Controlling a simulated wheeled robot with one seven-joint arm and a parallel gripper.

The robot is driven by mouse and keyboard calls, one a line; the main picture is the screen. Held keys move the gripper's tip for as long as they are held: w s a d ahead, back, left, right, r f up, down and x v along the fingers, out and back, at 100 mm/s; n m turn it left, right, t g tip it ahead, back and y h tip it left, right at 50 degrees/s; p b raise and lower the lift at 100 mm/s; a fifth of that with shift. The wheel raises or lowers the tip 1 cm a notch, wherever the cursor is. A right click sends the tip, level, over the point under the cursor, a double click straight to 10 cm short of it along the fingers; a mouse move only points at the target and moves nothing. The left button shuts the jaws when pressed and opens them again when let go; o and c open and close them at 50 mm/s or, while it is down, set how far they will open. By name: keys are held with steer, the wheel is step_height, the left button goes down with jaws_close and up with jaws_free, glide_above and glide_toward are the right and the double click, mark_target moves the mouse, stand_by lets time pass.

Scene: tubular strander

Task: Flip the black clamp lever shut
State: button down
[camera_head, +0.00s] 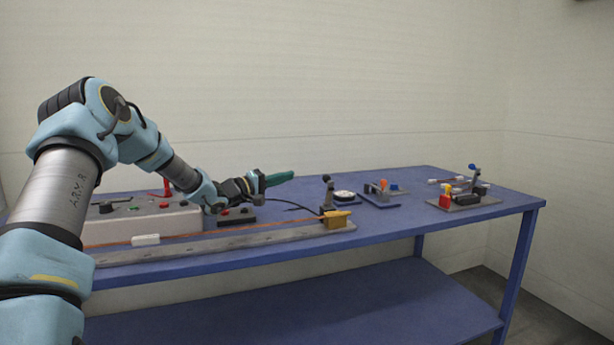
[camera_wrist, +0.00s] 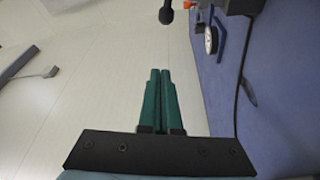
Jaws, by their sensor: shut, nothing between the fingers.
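A black lever (camera_head: 328,194) with a round knob stands upright at the right end of the grey rail, behind a yellow-orange block (camera_head: 338,219). The black knob (camera_wrist: 166,15) shows at the top of the wrist view, ahead of the fingertips and apart from them. My gripper (camera_head: 288,175) has green fingers, shut together and empty. It is raised above the table, left of the lever and a little higher than its knob. The green fingers (camera_wrist: 160,72) point toward the top of the wrist view. The lever's base is partly hidden by the block.
A grey control box (camera_head: 160,222) with a red handle stands at left, under my arm. A small black button box (camera_head: 236,215) and a black cable lie beneath the gripper. Right of the lever are a white disc (camera_head: 344,194) and small fixtures (camera_head: 466,197) on the blue table (camera_head: 420,225).

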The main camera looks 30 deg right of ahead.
stand_by(0.3)
steer(key=s+d+p, duration=0.2)
steer(key=d+p, duration=0.1)
steer(key=d, duration=0.6)
steer(key=shift+p, duration=0.3)
